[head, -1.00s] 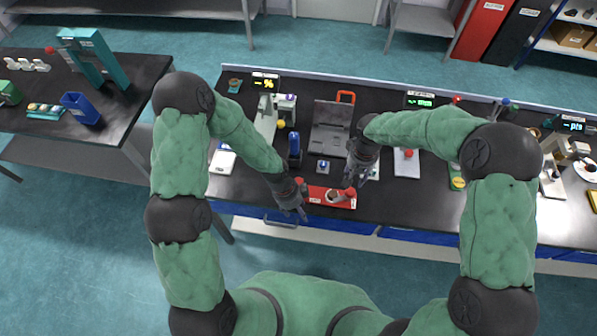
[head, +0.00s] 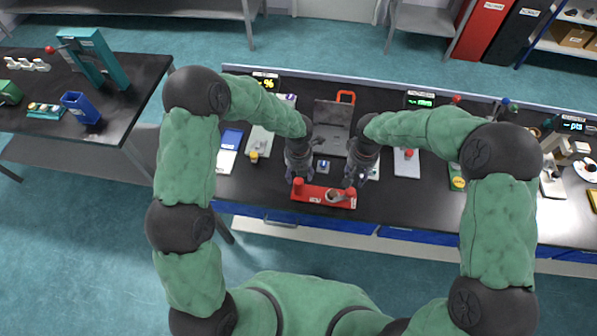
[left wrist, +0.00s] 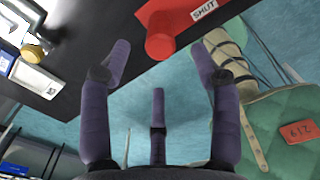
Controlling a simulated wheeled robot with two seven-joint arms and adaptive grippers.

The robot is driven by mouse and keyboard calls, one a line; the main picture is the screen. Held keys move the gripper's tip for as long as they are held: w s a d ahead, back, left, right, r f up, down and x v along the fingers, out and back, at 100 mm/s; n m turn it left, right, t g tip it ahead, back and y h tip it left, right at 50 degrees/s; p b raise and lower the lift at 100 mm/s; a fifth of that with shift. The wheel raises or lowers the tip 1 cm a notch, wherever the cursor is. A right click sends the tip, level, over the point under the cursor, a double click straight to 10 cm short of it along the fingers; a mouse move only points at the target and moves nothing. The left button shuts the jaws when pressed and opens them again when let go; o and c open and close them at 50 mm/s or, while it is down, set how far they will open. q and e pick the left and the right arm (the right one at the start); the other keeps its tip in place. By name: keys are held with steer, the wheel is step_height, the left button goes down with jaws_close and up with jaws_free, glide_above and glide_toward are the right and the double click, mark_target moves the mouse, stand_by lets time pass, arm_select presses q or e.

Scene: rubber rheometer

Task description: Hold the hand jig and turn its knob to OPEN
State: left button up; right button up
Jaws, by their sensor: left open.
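The red hand jig (head: 318,197) lies near the front edge of the dark bench, with an upright red post (head: 298,185) at its left end. A pale round part, perhaps the knob, shows towards its right. My left gripper (head: 297,178) is open at the left end. In the left wrist view, the red post (left wrist: 160,38) shows just beyond and between the spread fingers of my left gripper (left wrist: 160,64); contact is not visible. A SHUT label (left wrist: 204,9) is on the jig there. My right gripper (head: 354,180) is at the jig's right end; its fingers are too small to judge.
Behind the jig stands a grey device (head: 332,122) with an orange-red handle. A small blue-and-white item (head: 323,166) lies between my grippers. A blue-and-white panel (head: 229,147) lies to the left, and a white board (head: 407,163) to the right. The floor in front is clear.

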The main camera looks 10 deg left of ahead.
arm_select(q)
step_height(320, 180, down, 10)
steer(key=shift+f, duration=0.2)
stand_by(0.3)
jaws_close()
arm_select(e)
steer(key=o, duration=0.4)
steer(key=m+g+y, duration=0.1)
steer(key=m+g, duration=0.3)
steer(key=m, duration=0.1)
glide_toward(351, 190)
steer(key=x, duration=0.8)
steer(key=shift+f, duration=0.45)
